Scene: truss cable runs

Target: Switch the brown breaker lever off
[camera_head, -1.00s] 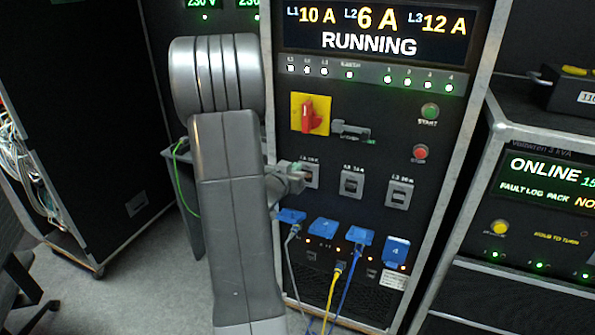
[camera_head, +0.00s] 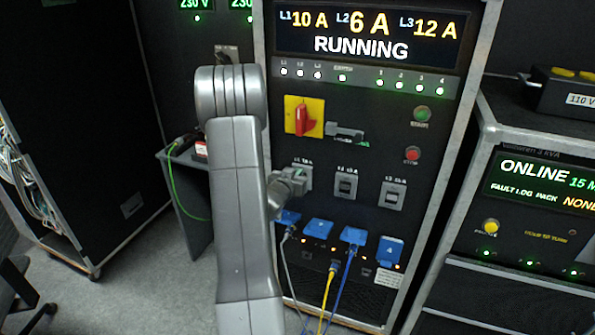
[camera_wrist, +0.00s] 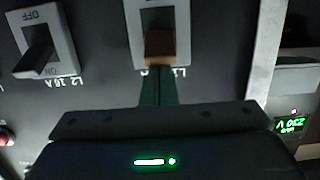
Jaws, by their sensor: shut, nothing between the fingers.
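The brown lever (camera_wrist: 159,46) sits in the light grey frame of the L1 breaker (camera_wrist: 183,30) at top middle of the wrist view. It stands at the label end of its slot, the end marked ON on the neighbouring breaker. My gripper (camera_wrist: 160,82) is shut and empty, with its dark green fingers just below the lever in the picture; I cannot tell whether they touch it. In the head view my gripper (camera_head: 290,182) is at the L1 breaker (camera_head: 305,174) and partly hides it; the lever cannot be made out there.
The L2 breaker with a black lever (camera_wrist: 40,52) is close by; it also shows in the head view (camera_head: 345,186). The L3 breaker (camera_head: 392,195) stands farther right. A red rotary switch (camera_head: 304,120) is above, and blue sockets with cables (camera_head: 318,231) are below.

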